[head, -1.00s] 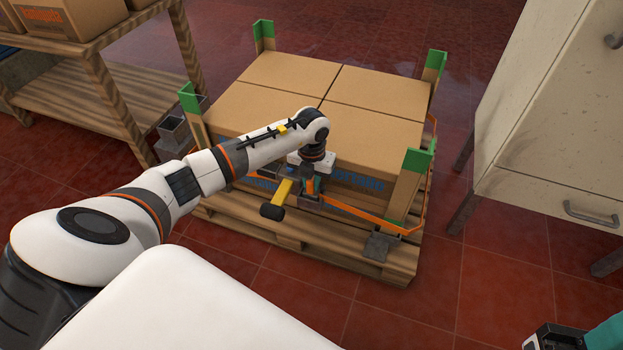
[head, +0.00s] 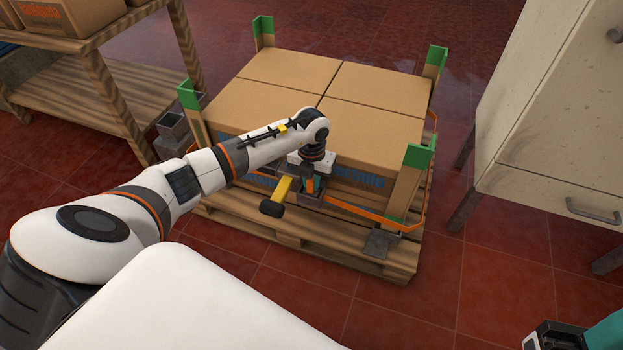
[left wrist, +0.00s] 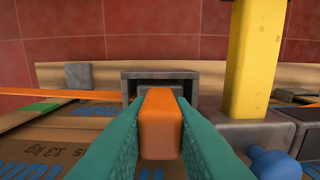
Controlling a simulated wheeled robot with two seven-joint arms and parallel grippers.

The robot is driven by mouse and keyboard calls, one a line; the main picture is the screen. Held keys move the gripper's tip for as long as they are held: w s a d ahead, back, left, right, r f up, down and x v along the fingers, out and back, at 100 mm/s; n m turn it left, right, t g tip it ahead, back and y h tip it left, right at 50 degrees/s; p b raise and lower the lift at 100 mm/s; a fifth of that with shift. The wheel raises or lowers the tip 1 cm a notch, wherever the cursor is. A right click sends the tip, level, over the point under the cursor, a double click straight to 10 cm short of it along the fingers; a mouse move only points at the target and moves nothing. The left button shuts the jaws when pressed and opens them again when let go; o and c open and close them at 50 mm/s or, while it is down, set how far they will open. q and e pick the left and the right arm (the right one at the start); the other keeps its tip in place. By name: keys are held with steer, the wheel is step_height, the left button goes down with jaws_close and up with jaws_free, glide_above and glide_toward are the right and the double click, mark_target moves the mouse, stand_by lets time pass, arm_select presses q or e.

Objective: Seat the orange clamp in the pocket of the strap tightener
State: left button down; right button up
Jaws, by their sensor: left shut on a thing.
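My left gripper (head: 313,186) is in front of the pallet's near side, at the strap tightener. In the left wrist view its two teal fingers (left wrist: 160,140) are shut on the orange clamp (left wrist: 160,124). The strap tightener shows a grey, box-like pocket (left wrist: 133,84) straight beyond the clamp, and a yellow handle (left wrist: 255,60) to its right. The handle also shows in the head view (head: 281,190). The clamp lines up roughly with the middle of the pocket and overlaps its opening in the picture. I cannot tell how far it is inside.
Cartons (head: 376,88) stand on a wooden pallet (head: 400,262) with green-capped corner posts. An orange strap (head: 365,217) runs along the near side. A blue knob (left wrist: 272,162) is right of the fingers. A cabinet (head: 560,120) stands right; a dark-and-teal part (head: 555,337) shows at bottom right.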

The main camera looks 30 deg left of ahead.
arm_select(q)
steer(key=shift+f, duration=0.1)
steer(key=c, duration=1.2)
jaws_free()
